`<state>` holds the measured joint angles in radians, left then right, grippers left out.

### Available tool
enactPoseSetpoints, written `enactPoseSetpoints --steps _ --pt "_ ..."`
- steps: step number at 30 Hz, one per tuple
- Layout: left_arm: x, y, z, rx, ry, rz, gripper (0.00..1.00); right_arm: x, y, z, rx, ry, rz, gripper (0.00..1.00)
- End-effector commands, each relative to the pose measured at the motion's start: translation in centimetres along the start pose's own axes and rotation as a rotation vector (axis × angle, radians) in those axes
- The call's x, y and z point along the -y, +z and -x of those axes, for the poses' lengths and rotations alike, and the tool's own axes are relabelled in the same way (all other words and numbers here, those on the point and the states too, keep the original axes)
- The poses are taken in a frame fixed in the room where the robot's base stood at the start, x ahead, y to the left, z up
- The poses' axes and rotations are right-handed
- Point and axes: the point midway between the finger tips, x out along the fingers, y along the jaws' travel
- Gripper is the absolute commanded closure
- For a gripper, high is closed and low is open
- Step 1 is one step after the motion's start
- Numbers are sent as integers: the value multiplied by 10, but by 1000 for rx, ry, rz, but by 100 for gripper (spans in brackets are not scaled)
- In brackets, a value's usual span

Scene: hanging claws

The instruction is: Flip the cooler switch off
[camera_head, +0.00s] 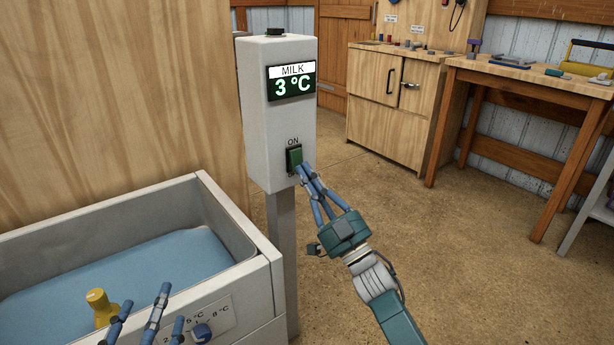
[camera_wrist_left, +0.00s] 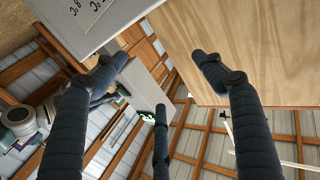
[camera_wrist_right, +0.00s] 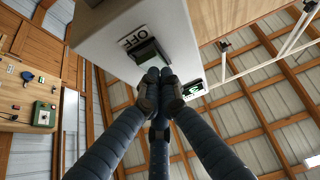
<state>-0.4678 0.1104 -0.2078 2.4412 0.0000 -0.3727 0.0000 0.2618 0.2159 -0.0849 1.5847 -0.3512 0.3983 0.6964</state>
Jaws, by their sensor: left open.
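The cooler control box (camera_head: 278,115) is a pale grey case on a post, with a lit display (camera_head: 291,81) reading MILK 3 °C. Its green rocker switch (camera_head: 294,157) sits under the ON label (camera_head: 293,142). My left gripper (camera_head: 150,305) is open and empty near the tub's front wall.
A grey tub (camera_head: 262,265) with bluish contents and a yellow object (camera_head: 101,307) stands at the lower left. A wooden panel rises behind it. A wooden cabinet (camera_head: 385,105) and workbench (camera_head: 540,80) stand at the back right. The floor between is clear.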

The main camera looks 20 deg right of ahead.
Motion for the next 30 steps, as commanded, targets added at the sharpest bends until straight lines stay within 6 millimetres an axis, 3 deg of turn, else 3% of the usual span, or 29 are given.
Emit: enactPoseSetpoints --steps 15,23,30 --pt "-1 -10 -1 -46 2 1 30 0 2 1 -3 1 0 100" --pt "-9 -74 9 -348 19 10 30 0 6 0 -37 0 0 100" --pt "-15 -136 44 -671 34 23 30 0 10 -2 -74 0 1 100"
